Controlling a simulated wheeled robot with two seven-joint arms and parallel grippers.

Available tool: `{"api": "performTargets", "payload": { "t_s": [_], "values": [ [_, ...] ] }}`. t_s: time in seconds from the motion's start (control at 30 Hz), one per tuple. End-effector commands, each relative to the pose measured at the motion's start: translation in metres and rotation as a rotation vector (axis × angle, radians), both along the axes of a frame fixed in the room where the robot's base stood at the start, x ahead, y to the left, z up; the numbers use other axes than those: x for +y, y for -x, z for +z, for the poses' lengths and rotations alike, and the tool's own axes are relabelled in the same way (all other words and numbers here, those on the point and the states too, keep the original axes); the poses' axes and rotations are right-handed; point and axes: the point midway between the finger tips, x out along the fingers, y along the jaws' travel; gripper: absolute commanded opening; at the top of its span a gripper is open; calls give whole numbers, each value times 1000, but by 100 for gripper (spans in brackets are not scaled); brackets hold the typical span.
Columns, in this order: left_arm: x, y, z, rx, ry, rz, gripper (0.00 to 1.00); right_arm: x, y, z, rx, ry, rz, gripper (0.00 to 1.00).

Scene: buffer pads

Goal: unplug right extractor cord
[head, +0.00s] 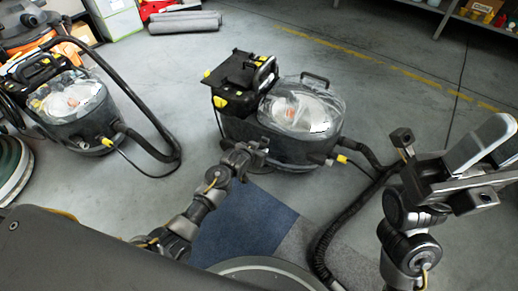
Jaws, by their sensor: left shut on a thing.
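The right extractor (240,129), a black and grey machine with a clear domed lid, stands on the floor at upper middle. Its cord has a yellow-ended connector (341,158) low on its right side, next to a thick black hose. My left gripper (262,150) is at the machine's near lower side, left of the yellow connector and apart from it. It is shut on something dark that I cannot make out. My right gripper (490,150) is raised near the right edge, right of the machine. Its pale fingers show, but their gap is unclear.
A similar extractor (72,105) with a hose and cord stands at left. A blue floor mat (245,222) lies below the right extractor. A black ribbed hose (325,245) runs down between my arms. Grey rolls (185,22) and shelving (470,18) are at the back. Open floor lies behind the machine.

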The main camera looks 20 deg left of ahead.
Motion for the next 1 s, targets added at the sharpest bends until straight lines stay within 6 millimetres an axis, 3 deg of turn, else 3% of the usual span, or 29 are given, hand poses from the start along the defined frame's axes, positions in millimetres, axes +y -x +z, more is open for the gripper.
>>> {"api": "performTargets", "payload": {
  "t_s": [1.0],
  "values": [
    [-1,-5,0,0,0,0,0,0,0,7,1,0,1,36]
  ]
}}
